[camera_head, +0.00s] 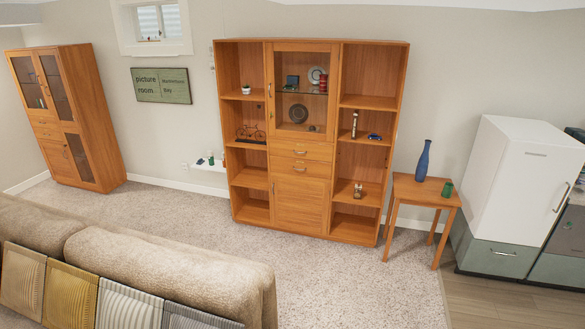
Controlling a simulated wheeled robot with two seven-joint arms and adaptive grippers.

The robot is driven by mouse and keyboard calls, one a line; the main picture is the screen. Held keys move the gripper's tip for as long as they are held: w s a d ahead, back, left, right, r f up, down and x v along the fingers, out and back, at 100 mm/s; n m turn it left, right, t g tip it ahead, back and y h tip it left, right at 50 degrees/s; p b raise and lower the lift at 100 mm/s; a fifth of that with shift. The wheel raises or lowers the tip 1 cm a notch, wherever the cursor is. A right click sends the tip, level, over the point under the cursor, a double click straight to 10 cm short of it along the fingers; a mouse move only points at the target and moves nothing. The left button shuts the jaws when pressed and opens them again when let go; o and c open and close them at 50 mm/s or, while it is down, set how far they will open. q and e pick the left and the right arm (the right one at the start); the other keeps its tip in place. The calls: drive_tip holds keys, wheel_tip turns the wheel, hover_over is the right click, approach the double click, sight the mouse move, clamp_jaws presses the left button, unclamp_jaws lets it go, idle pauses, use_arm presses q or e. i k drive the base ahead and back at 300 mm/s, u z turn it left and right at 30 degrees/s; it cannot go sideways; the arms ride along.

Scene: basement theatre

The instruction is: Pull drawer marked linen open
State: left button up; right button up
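No mark reading "linen" is legible, so I cannot tell which drawer bears it. The middle wooden cabinet has an upper drawer (300,152) and a lower drawer (300,168), both shut, with small handles. The left wooden cabinet has drawer fronts (47,131) below its glass doors, and they look shut. A grey-green drawer (500,254) with a bar handle sits shut under the white cabinet at the right. Neither of my grippers is in view.
A beige sofa (165,260) with striped cushions fills the lower left. A small wooden table (425,190) holds a blue vase (423,160) and a green cup (447,189). Carpet (345,285) in front of the middle cabinet is clear. A white cabinet (520,185) stands right.

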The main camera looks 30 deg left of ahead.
sight(313, 168)
drive_tip(key=i, duration=3.75)
drive_tip(key=u, duration=2.35)
drive_tip(key=i, duration=2.9)
drive_tip(key=z, duration=3.65)
